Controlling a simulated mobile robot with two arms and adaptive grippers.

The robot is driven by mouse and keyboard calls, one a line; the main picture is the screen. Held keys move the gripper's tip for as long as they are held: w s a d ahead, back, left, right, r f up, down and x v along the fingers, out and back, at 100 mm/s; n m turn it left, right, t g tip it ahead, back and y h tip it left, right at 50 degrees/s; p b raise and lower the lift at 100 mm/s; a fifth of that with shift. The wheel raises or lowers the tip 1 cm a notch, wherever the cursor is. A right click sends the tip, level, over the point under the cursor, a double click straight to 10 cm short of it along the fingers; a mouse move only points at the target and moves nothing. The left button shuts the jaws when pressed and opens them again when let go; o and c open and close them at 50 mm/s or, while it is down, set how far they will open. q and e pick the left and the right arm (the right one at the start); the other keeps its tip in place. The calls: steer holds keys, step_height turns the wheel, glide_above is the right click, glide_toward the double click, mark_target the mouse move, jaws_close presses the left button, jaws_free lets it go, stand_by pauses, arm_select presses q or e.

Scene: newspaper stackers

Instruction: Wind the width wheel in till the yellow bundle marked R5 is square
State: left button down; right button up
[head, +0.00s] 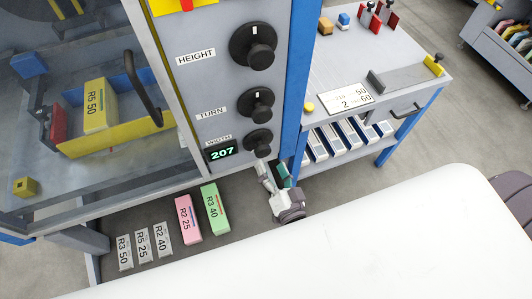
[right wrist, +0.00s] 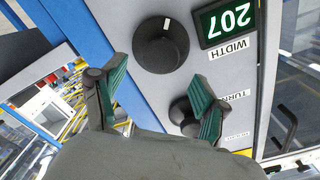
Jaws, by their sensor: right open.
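The yellow bundle marked R5 50 (head: 97,108) lies inside the machine behind a clear door. A red block (head: 59,122) stands to its left and a blue plate (head: 134,73) to its right. I cannot tell how square it is. The black width wheel (head: 258,140) is the lowest of three knobs; it also shows in the right wrist view (right wrist: 160,45) with a white mark on its rim. The width display (head: 221,152) reads 207. My right gripper (head: 273,174) is open and empty, just below the wheel, its green-padded fingers apart. My left gripper is out of view.
The height knob (head: 253,46) and turn knob (head: 256,103) sit above the width wheel. A blue post (head: 298,85) and a side bench (head: 400,55) stand to the right. Pink (head: 187,219) and green (head: 214,208) bundles lie below the machine.

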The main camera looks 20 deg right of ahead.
mark_target(264, 155)
steer(key=s, duration=0.6)
steer(key=shift+d, duration=0.1)
steer(key=w+n+p, duration=0.1)
steer(key=w+n, duration=0.1)
steer(key=w, duration=0.2)
steer(key=w+n+p, duration=0.1)
steer(key=w+n, duration=0.2)
steer(key=w, duration=0.1)
steer(key=w+n, duration=0.3)
steer(key=w, duration=0.1)
steer(key=shift+w+a+f+p, duration=0.3)
steer(key=shift+a+p, duration=0.05)
steer(key=shift+p, duration=0.05)
